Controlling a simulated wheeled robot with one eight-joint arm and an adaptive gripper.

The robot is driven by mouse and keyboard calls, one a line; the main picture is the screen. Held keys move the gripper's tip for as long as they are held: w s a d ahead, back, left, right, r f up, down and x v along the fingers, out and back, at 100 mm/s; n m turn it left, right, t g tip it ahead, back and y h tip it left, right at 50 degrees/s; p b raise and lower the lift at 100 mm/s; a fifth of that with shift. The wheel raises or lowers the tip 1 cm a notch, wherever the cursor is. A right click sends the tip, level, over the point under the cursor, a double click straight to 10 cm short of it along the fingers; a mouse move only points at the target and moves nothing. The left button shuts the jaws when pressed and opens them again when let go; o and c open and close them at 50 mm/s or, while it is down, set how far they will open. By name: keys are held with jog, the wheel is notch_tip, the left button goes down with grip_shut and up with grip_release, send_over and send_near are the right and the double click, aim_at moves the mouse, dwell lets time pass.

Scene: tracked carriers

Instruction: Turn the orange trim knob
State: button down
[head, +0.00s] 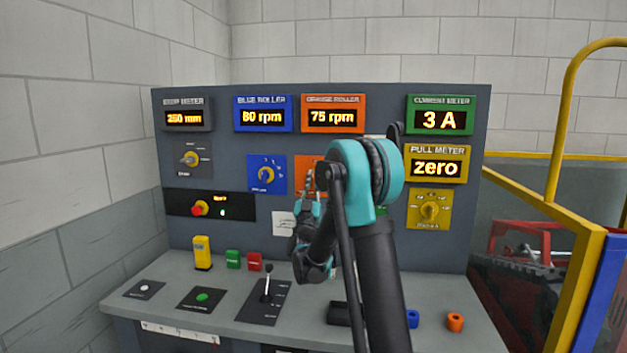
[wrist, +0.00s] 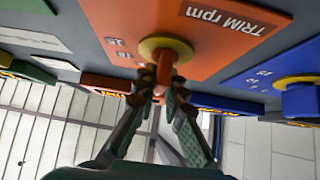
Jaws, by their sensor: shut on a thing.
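The orange trim knob (wrist: 165,56) has a yellow collar and sits on an orange plate (wrist: 205,58) lettered "TRIM rpm" in the wrist view. My gripper (wrist: 161,84) is shut on the knob, with a fingertip on each side. The fingers hide part of the knob. In the head view my gripper (head: 307,186) is against the orange plate (head: 301,161), and my arm hides most of the plate and the knob. The orange roller display (head: 333,116) above it reads 75 rpm.
A blue plate with a yellow-ringed knob (head: 266,174) is just left of my gripper; its display (head: 263,114) reads 80 rpm. A black lever (head: 267,281) rises from the desk below. A yellow plate with a knob (head: 429,209) and a yellow rail (head: 565,110) are to the right.

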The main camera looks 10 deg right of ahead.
jog(key=shift+d+m+g+h, duration=0.1)
jog(key=shift+m+g+h, duration=1.2)
jog(key=shift+m, duration=0.65)
jog(key=shift+a+m+g+h, duration=0.1)
jog(key=shift+m+g+h, duration=0.95)
jog(key=shift+m+h, duration=0.7)
jog(key=shift+d+m+g+h, duration=0.1)
jog(key=shift+m+g+h, duration=1.1)
jog(key=shift+m, duration=0.9)
jog(key=shift+m+h, duration=0.25)
jog(key=shift+m, duration=0.05)
jog(key=c, duration=1.6)
grip_release()
jog(key=v, duration=1.2)
jog(key=shift+s+r, duration=0.1)
jog(key=shift+s, duration=0.05)
